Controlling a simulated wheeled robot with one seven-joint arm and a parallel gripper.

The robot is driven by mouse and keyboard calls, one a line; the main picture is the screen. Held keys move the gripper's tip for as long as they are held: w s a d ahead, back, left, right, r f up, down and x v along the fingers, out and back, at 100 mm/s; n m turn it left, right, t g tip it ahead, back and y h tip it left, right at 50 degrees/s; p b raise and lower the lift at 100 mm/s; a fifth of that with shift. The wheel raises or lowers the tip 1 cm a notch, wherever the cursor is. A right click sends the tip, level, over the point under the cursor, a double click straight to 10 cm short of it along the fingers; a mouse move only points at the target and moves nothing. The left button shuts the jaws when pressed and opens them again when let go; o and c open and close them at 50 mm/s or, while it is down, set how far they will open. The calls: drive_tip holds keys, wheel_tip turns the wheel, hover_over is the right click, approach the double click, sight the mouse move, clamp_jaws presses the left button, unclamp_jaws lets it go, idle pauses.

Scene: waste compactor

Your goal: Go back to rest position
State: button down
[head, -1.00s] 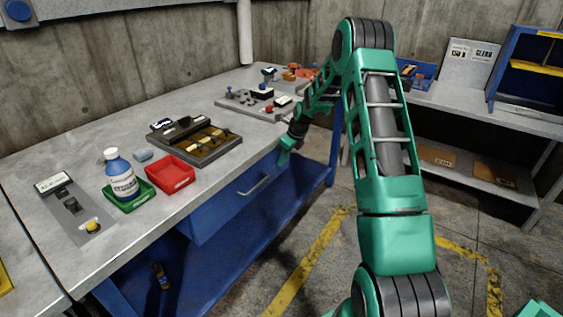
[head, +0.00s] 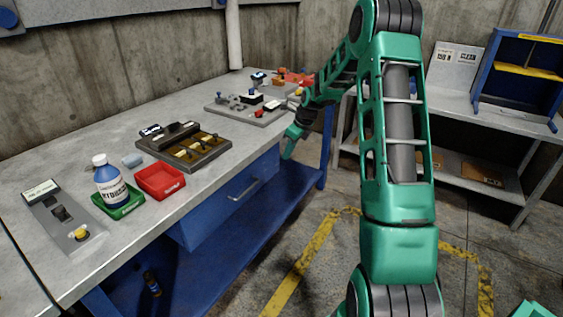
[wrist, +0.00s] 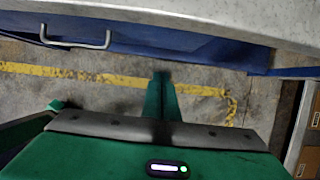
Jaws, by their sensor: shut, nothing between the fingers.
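My gripper (head: 291,143) is at the end of my green arm, in front of the workbench's front edge and to the right of the drawer handle in the head view. In the wrist view my gripper (wrist: 161,80) points out over the concrete floor, its green fingers together with nothing between them. The workbench (head: 95,140) has a grey top and a blue drawer (head: 228,201) with a metal handle. The drawer is shut. The handle (wrist: 77,38) also shows in the wrist view.
On the bench stand a white and blue bottle (head: 110,184) in a green tray, a red tray (head: 160,182), a dark case (head: 184,145) and a switch panel (head: 62,215). Grey shelves (head: 465,98) stand at the right. The floor with yellow lines (head: 305,262) is clear.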

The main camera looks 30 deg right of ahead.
drive_tip(key=s+a+r+n+g+h, duration=0.1)
drive_tip(key=s+r+n, duration=0.3)
drive_tip(key=s, duration=0.4)
drive_tip(key=s+a+r+n+g+h, duration=0.1)
drive_tip(key=s+r+n, duration=0.35)
drive_tip(key=s, duration=0.25)
drive_tip(key=s+a+r+n, duration=0.2)
drive_tip(key=s+r+n, duration=0.2)
drive_tip(key=s, duration=0.4)
drive_tip(key=s+a+n, duration=0.2)
drive_tip(key=s+n, duration=0.2)
drive_tip(key=s, duration=0.4)
drive_tip(key=s+a+n+g, duration=0.1)
drive_tip(key=s+n, duration=0.3)
drive_tip(key=s, duration=0.4)
drive_tip(key=s+a+r+n, duration=0.1)
drive_tip(key=s+n, duration=0.3)
drive_tip(key=s, duration=0.4)
drive_tip(key=shift+s+a+g, duration=0.2)
drive_tip(key=shift+a+g, duration=0.2)
drive_tip(key=shift+a, duration=0.45)
drive_tip(key=shift+w, duration=0.15)
drive_tip(key=shift+w+f, duration=0.15)
drive_tip(key=shift+w, duration=0.3)
